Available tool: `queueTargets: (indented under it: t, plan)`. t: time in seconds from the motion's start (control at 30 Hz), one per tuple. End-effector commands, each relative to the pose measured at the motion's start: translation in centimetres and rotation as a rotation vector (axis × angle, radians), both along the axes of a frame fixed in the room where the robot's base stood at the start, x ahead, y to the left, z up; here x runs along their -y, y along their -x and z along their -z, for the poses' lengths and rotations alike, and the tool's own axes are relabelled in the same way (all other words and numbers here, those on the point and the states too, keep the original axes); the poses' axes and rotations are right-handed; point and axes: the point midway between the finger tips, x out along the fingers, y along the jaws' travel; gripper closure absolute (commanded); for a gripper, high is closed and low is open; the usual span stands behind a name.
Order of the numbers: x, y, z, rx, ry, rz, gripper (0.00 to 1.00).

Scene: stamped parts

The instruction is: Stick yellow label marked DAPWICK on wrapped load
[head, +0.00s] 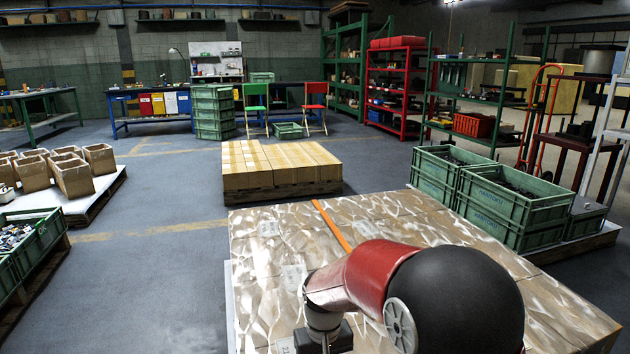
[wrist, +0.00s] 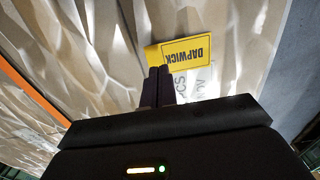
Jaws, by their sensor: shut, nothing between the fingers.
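The wrapped load (head: 268,262) is a wide stack under shiny clear film, with an orange strap (head: 331,225) across it. In the wrist view, the yellow label (wrist: 190,51) marked DAPWICK lies against the film of the wrapped load (wrist: 105,65). In the head view my arm hides the label and the fingertips.
Pale printed paper (wrist: 193,84) shows beside the fingers, below the label. Green crates (head: 515,200) stand right of the load. A pallet of cartons (head: 280,165) stands behind it. Open floor (head: 165,200) lies to the left.

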Motion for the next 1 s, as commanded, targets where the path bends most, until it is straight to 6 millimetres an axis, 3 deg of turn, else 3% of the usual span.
queueTargets:
  t: [0.03,0.4,0.83,1.0]
  plan:
    - [0.0,0.0,-1.1,0.002,-0.001,0.000,1.00]
    - [0.0,0.0,-5.6,0.001,0.000,0.000,1.00]
    - [0.1,0.1,-6.3,0.004,-0.001,0.002,1.00]
    - [2.1,1.4,-9.6,0.058,-0.016,0.033,1.00]
